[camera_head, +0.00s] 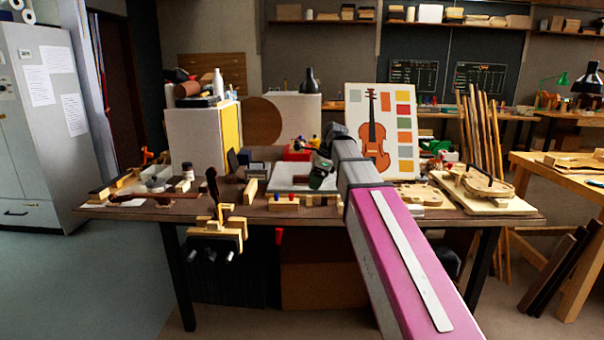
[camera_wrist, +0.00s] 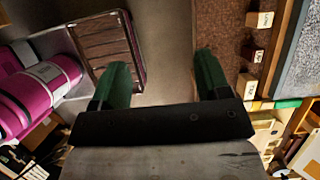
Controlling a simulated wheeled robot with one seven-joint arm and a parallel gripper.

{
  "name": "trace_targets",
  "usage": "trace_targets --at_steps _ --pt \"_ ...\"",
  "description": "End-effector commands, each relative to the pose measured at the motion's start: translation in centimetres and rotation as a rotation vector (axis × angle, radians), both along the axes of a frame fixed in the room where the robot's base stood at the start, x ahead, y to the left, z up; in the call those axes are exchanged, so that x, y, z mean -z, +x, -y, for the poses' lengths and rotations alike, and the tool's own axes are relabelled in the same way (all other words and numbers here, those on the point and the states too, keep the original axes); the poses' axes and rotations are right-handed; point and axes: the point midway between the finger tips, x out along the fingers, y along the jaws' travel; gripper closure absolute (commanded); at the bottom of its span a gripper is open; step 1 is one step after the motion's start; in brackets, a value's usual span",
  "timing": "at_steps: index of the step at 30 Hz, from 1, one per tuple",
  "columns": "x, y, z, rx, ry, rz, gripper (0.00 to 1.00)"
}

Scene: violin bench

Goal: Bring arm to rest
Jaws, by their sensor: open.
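My arm reaches from the lower right of the head view out over the bench (camera_head: 150,211). My gripper (camera_head: 322,172) is at its far end, above the middle of the bench and in front of the violin picture board. In the wrist view my gripper (camera_wrist: 158,82) shows two green fingers spread well apart, with nothing between them. Brown bench top and a light floor-like area lie beyond the fingers. The exact height of the gripper above the bench is hard to tell.
A board with a violin picture (camera_head: 352,110) stands behind my arm. A clamp (camera_head: 216,232) is on the bench's front edge. A white box (camera_head: 200,140) is at the back left, and wooden boards with violin parts (camera_head: 485,190) lie at the right. Floor left of the bench is clear.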

Motion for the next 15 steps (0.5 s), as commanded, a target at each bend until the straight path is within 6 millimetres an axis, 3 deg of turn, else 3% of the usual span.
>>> trace_targets --at_steps 10,15 --pt "3.8 -0.7 1.2 -0.102 -0.030 0.045 0.30" --pt "6.8 -1.4 2.3 -0.189 -0.055 0.080 0.30"
